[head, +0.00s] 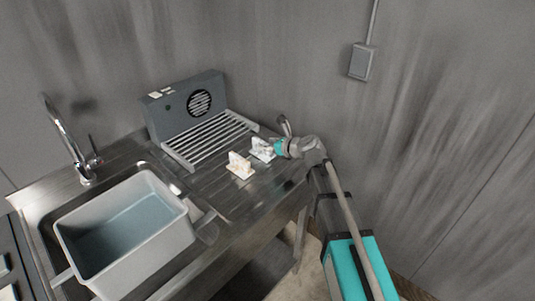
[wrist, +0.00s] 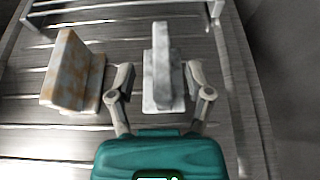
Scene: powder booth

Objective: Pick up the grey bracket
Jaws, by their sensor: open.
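The grey bracket (wrist: 162,68), an upright plate on a flat base, stands on the ribbed metal worktop in the middle of the wrist view. I cannot tell how far the fingertips are above the base. The gripper (head: 276,149) comes in from the right in the head view.
A rust-stained bracket (wrist: 72,75) stands just left; in the head view it looks cream (head: 239,166). A slatted rack (head: 207,140) lies behind, before a grey fan unit (head: 181,107). A grey tub (head: 126,230) sits in the sink at left, by a tap (head: 68,140).

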